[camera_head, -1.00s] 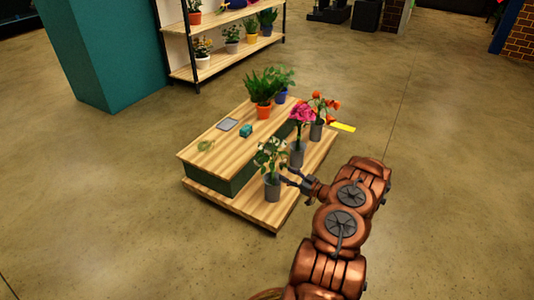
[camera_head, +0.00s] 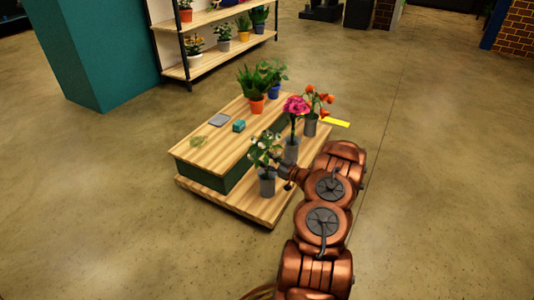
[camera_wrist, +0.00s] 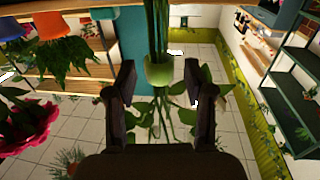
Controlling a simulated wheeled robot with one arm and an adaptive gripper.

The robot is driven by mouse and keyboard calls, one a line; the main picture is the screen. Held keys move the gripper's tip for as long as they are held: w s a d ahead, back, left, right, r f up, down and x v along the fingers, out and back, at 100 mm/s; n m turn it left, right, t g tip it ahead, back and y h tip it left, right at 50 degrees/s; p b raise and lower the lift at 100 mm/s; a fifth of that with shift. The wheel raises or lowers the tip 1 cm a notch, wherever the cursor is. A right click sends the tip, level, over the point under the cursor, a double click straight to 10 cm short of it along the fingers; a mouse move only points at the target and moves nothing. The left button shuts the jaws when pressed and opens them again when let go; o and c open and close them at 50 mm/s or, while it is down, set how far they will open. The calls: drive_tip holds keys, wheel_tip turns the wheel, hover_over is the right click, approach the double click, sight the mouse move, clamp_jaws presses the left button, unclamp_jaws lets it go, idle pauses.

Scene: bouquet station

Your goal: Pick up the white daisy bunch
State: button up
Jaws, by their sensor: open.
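The white daisy bunch (camera_head: 266,150) has green leaves and small white blooms. It stands upright in a grey vase (camera_head: 267,184) at the near end of the low wooden step. My gripper (camera_head: 284,177) is open, just right of the vase in the head view, its fingers partly hidden there. In the wrist view, which looks upside down, the green stems (camera_wrist: 157,35) with a pale green band pass between the two open fingers of my gripper (camera_wrist: 160,72). I cannot tell whether the fingers touch them.
A pink flower (camera_head: 296,105) in a grey vase stands close behind, with orange flowers (camera_head: 316,98) beyond it. The raised tabletop (camera_head: 195,160) holds a teal box (camera_head: 239,126), a grey pad (camera_head: 219,120) and potted plants. Open floor lies around the table.

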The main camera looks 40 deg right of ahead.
clamp_jaws()
idle(0.3)
drive_tip(key=shift+r, duration=0.1)
